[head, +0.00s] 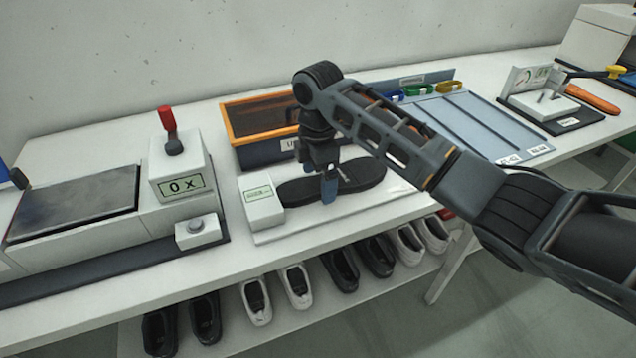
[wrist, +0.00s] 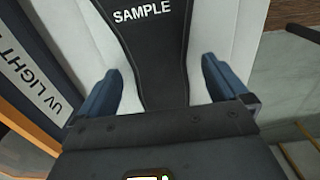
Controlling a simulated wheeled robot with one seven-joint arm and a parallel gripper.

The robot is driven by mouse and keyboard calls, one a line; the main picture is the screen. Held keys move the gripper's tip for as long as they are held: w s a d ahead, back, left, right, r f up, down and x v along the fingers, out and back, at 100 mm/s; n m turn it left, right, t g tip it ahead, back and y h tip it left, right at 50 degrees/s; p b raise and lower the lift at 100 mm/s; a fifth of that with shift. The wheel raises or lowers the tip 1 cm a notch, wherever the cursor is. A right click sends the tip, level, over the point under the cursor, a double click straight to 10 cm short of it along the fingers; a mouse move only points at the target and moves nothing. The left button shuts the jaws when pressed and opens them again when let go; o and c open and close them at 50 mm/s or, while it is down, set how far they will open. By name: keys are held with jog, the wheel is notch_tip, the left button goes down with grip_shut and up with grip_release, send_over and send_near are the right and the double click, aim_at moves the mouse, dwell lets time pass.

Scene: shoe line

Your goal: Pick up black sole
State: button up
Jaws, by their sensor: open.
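The black sole (head: 359,175) lies flat on a white board (head: 272,235) on the table in the head view. In the wrist view the black sole (wrist: 158,55) runs up the middle and bears the word "SAMPLE". My gripper (head: 329,190) is over the middle of the sole and hides part of it in the head view. In the wrist view my gripper (wrist: 160,90) is open, with one blue finger on each side of the sole. Whether the fingers touch the sole cannot be told.
A small white box (head: 262,203) stands at the sole's left end. An orange-rimmed UV light bin (head: 262,118) is behind. A grey press with a red lever (head: 170,135) is at left. A blue-grey tray (head: 475,115) lies at right. Several shoes stand on the shelf below.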

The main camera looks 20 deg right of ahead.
jog(key=shift+f, duration=0.35)
jog(key=shift+c, duration=0.2)
jog(key=c, duration=1.4)
jog(key=shift+o, duration=0.2)
jog(key=shift+r, duration=0.1)
